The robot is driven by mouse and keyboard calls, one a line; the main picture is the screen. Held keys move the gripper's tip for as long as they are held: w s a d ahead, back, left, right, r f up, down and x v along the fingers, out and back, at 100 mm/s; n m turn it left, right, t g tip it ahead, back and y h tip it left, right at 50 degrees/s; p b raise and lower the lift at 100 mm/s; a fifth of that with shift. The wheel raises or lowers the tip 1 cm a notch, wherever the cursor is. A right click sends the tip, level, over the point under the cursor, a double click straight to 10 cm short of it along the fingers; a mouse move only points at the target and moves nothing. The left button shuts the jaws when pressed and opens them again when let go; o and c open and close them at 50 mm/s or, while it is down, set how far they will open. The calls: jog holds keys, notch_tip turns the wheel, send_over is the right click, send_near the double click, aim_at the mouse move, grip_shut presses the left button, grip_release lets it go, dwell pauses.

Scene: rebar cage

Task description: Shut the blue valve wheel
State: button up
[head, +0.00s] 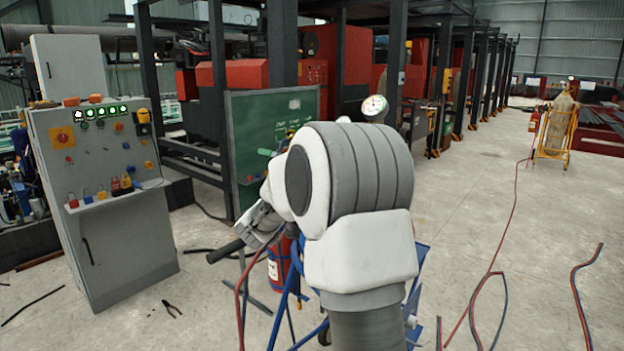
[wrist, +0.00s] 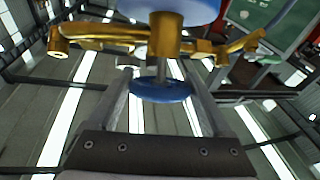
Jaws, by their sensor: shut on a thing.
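The blue valve wheel (wrist: 162,90) shows in the wrist view, below a brass valve body (wrist: 166,38). My gripper (wrist: 160,78) has one finger on each side of the wheel and is shut on it. A thin stem joins the wheel to the brass body. In the head view my own arm covers most of the valve area, and I cannot make out the wheel there.
A blue cart frame (head: 290,290) with a red cylinder (head: 277,265) stands under my arm. A grey control cabinet (head: 105,200) is at left, a green board (head: 262,125) behind. Hoses (head: 490,275) and pliers (head: 172,309) lie on the floor; open floor is at right.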

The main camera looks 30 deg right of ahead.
jog(key=m+g+h+p, duration=0.1)
jog(key=m+g+h, duration=0.1)
jog(key=m+g, duration=0.3)
jog(key=shift+g, duration=0.4)
jog(key=m+g+p, duration=0.2)
jog(key=m+g, duration=0.3)
jog(key=g, duration=0.1)
jog(key=shift+r+p, duration=0.15)
jog(key=shift+p, duration=0.25)
jog(key=m+g+p, duration=0.2)
jog(key=m+g+y+p, duration=0.1)
jog(key=m+g+p, duration=0.1)
jog(key=m+g, duration=0.1)
jog(key=shift+s+y, duration=0.15)
jog(key=shift+y, duration=0.15)
jog(key=shift+m+g+y+p, duration=0.8)
jog(key=shift+m+g+p, duration=0.2)
jog(key=shift+g+p, duration=0.15)
jog(key=shift+f+m+g+y+p, duration=0.3)
jog(key=shift+m+g+y+p, duration=0.1)
jog(key=shift+m+g+p, duration=0.1)
jog(key=shift+s, duration=0.1)
jog(key=o, duration=1.2)
jog(key=shift+d, duration=0.1)
jog(key=shift+c, duration=0.2)
jog(key=shift+r, duration=0.1)
